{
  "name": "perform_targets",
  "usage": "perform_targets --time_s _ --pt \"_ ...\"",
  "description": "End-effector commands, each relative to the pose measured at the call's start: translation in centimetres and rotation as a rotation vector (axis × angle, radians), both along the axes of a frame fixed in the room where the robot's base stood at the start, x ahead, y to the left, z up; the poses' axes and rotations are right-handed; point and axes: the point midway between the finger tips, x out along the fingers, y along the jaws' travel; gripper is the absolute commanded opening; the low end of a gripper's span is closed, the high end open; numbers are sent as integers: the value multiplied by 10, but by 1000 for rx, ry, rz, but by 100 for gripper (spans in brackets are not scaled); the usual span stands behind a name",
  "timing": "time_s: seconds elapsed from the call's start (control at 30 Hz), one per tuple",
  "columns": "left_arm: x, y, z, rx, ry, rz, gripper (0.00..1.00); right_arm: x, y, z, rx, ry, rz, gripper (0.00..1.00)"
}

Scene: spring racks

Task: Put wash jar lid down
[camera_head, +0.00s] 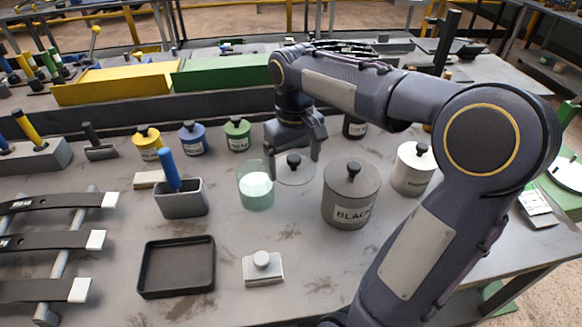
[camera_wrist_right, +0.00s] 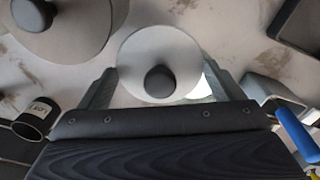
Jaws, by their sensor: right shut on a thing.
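The wash jar (camera_head: 256,192) is a clear glass with pale green liquid, standing open on the bench. Its lid (camera_head: 295,176) is a pale, see-through disc with a black knob, just right of the jar. My right gripper (camera_head: 293,158) is above and around it, shut on it. In the right wrist view, the lid (camera_wrist_right: 160,45) sits between the two fingers of the right gripper (camera_wrist_right: 160,88), knob toward the camera. I cannot tell whether the lid touches the bench. My left gripper is not in view.
A grey BLACK tin (camera_head: 350,200) stands close right of the lid, with a white tin (camera_head: 413,168) beyond. A grey holder with a blue handle (camera_head: 180,198) is left of the jar. A black tray (camera_head: 177,268) and small lidded block (camera_head: 262,268) lie in front.

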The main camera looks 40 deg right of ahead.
Motion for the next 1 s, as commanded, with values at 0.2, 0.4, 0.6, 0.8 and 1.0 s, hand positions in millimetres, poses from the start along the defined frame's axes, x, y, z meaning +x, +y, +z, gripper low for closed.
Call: perform_targets --time_s 0.2,0.4,0.6,0.8,1.0 --pt "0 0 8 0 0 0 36 42 -33 -23 1 5 -5 64" --pt "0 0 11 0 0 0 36 74 -57 -56 1 6 -2 64" --pt "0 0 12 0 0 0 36 90 -70 -79 0 2 -1 64" --pt "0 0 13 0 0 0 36 97 -75 -89 -1 1 0 64" --pt "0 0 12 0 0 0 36 98 -77 -119 0 4 0 64"
